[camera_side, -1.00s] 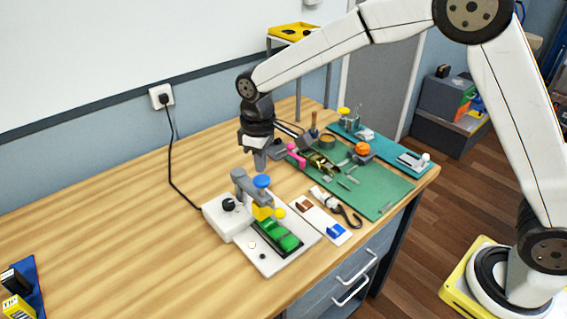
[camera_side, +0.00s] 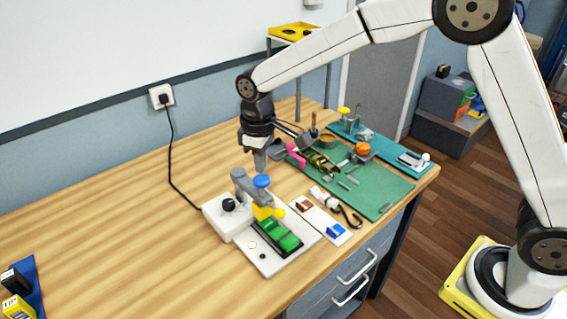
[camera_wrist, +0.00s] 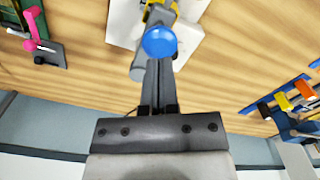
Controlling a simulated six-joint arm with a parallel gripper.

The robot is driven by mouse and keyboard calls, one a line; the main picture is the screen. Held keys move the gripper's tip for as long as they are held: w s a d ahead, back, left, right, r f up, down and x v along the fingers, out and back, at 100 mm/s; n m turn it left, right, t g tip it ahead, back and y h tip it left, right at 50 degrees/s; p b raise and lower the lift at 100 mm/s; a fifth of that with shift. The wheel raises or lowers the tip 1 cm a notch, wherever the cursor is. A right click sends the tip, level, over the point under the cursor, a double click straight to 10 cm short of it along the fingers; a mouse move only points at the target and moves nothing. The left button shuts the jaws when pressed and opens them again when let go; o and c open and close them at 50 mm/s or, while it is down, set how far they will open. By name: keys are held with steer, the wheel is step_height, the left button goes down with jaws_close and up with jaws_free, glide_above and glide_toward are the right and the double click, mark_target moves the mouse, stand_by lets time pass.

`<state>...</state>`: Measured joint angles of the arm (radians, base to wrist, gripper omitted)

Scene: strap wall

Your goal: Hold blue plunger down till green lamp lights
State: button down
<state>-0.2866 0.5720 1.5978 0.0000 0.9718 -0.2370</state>
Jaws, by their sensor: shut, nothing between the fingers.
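The blue plunger (camera_side: 262,181) is a round blue cap on a grey arm of the white device (camera_side: 229,217). It also shows in the wrist view (camera_wrist: 159,42), just beyond my fingertips. My gripper (camera_side: 261,168) is shut and empty, pointing down directly above the cap. Its tips are at or very close to the cap; I cannot tell if they touch. Below the arm is a yellow part (camera_side: 262,212), and green blocks (camera_side: 278,234) lie in a dark holder on the white base plate. Two small round spots on the plate, one pale and one dark, may be lamps; no green glow shows.
A white card (camera_side: 320,219) with brown and blue pieces and a black hook lies to the right. A green mat (camera_side: 377,194) with tools and an orange knob is behind it. A black cable (camera_side: 170,150) runs to the wall socket.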

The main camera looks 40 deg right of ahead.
mark_target(262, 178)
steer(key=shift+f, duration=2.65)
steer(key=shift+s+f, duration=0.15)
steer(key=shift+f, duration=0.1)
stand_by(3.1)
steer(key=shift+r, duration=3.7)
steer(key=shift+d, duration=0.1)
